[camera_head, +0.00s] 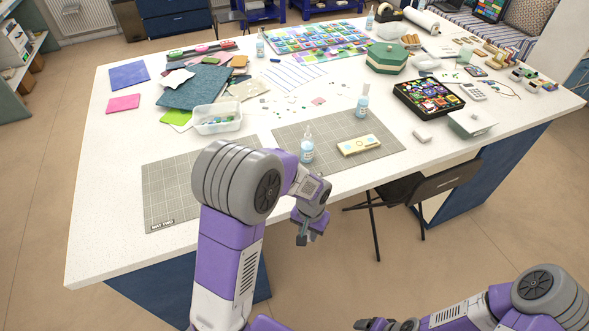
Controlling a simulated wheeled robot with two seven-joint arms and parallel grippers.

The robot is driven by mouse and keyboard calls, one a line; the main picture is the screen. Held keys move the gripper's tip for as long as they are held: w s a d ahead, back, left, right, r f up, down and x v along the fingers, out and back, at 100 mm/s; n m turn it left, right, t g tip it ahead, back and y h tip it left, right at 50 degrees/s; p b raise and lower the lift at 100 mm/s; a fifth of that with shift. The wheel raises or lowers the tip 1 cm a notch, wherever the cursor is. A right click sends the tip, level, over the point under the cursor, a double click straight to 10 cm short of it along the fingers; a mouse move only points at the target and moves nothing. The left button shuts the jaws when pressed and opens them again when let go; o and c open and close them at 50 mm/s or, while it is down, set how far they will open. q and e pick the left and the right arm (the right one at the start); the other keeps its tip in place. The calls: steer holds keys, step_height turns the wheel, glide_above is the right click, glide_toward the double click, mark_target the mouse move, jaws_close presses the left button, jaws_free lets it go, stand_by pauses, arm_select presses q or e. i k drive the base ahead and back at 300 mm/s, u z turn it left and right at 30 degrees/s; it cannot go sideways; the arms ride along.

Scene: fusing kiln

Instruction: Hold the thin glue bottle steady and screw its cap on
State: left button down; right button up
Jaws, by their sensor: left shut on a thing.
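A light-blue glue bottle with a pale narrow top (307,149) stands upright near the table's front edge, at the left end of a grey cutting mat. A similar bottle (362,106) stands further back at the mat's far edge. Which one is the thin bottle I cannot tell, and no loose cap can be made out. My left gripper (303,239) points down in front of the table edge, below and apart from the nearer bottle. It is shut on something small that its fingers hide. My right gripper (372,324) is low at the bottom edge, partly cut off, away from the table.
The grey cutting mat (390,143) bears a cream box-like item (358,145). A clear bin (217,120) stands left, a green lidded box (386,58) and a dark tray (400,87) right. A folding chair (449,180) stands at the table's front, right of my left gripper.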

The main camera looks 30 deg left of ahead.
mark_target(307, 144)
steer(key=u, duration=3.5)
steer(key=k, duration=0.55)
steer(key=z, duration=1.4)
steer(key=i, duration=0.5)
